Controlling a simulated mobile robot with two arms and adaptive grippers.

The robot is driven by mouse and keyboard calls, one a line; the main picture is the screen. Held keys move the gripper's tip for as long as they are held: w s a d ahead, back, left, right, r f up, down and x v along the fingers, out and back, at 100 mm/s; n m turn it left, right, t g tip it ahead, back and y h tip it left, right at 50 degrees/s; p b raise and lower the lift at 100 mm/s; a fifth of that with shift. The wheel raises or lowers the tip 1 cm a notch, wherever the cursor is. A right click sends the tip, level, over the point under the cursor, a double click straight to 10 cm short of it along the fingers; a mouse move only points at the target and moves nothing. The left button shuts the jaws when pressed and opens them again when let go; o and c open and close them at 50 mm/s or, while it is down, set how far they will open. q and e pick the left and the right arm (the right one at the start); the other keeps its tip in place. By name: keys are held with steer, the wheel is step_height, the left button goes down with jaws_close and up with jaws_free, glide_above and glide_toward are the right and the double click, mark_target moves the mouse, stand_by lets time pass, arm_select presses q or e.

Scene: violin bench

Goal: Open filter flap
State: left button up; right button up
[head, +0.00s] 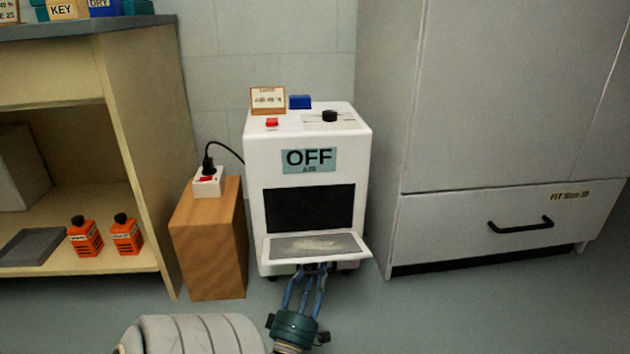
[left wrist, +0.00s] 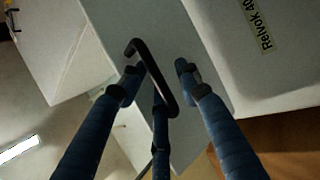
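The white filter unit (head: 256,190) stands on the floor with an "OFF" display (head: 309,160) on its front. Its flap (head: 318,245) is folded down and sticks out below a dark opening (head: 309,208). A grey panel with a pale smudge shows on the flap's upper face. My left gripper (head: 315,272) is under the flap's front edge, which hides its fingertips in the head view. In the left wrist view, a dark handle (left wrist: 152,72) lies between its blue fingers, which are spread apart. Whether a finger touches the handle I cannot tell. My right gripper is not in view.
A wooden block (head: 208,245) with a white power socket (head: 208,183) stands left of the unit, a black cable running between them. An open shelf (head: 150,150) is further left. A grey cabinet (head: 480,230) stands close on the right. The floor in front is clear.

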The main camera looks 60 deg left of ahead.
mark_target(315, 257)
arm_select(q)
steer(key=shift+w+d+r, duration=0.1)
steer(key=shift+r, duration=0.95)
steer(key=shift+w+d+r, duration=0.1)
steer(key=shift+r, duration=0.95)
